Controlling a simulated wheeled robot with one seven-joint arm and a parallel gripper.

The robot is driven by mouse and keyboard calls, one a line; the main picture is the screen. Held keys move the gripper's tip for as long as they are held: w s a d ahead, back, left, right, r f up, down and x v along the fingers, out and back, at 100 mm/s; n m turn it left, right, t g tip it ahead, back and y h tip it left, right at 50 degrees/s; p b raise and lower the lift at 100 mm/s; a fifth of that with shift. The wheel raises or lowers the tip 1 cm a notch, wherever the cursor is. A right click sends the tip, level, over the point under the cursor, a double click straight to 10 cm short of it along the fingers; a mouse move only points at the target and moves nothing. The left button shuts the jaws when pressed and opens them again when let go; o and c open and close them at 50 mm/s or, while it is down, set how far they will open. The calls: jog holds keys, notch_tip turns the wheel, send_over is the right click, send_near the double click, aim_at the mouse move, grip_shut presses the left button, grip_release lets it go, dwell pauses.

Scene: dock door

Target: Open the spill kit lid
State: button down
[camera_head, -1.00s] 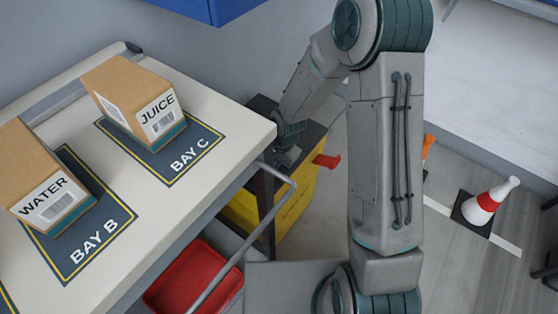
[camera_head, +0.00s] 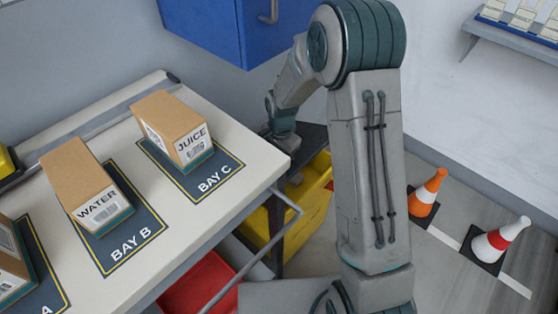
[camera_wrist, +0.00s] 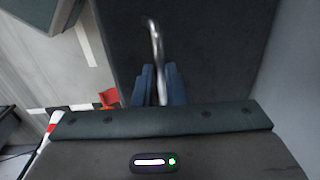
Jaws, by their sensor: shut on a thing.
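The spill kit is a yellow bin (camera_head: 308,205) with a dark lid (camera_head: 314,141), on the floor beyond the right end of the table. My arm partly covers it in the head view. In the wrist view the dark lid (camera_wrist: 215,50) fills the middle, with a bent metal handle (camera_wrist: 155,45) on it. My gripper (camera_wrist: 158,90) has its blue fingers closed around the handle. In the head view the fingertips are too small and hidden to make out. I cannot tell whether the lid is raised at all.
The table (camera_head: 240,213) bears a juice box (camera_head: 175,128) and a water box (camera_head: 88,185). A blue cabinet (camera_head: 220,30) hangs above. A red bin (camera_head: 200,284) sits below the table. An orange cone (camera_head: 427,193) and a red-and-white cone (camera_head: 500,238) stand right of my arm.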

jog(key=shift+w+a, duration=0.25)
jog(key=shift+a, duration=0.1)
jog(key=c, duration=1.7)
grip_release()
jog(key=shift+o, duration=1.1)
jog(key=shift+w+a+f, duration=0.1)
jog(key=shift+w+f, duration=0.05)
jog(key=shift+f, duration=0.05)
jog(key=shift+d, duration=0.2)
jog(key=r, duration=0.4)
jog(key=shift+d+r, duration=0.25)
jog(key=shift+r, duration=0.15)
jog(key=s+d+r, duration=0.4)
jog(key=d+r, duration=0.2)
jog(key=d, duration=0.4)
jog(key=shift+d+r+p, duration=0.15)
jog(key=shift+d+p, duration=0.1)
jog(key=shift+p, duration=0.2)
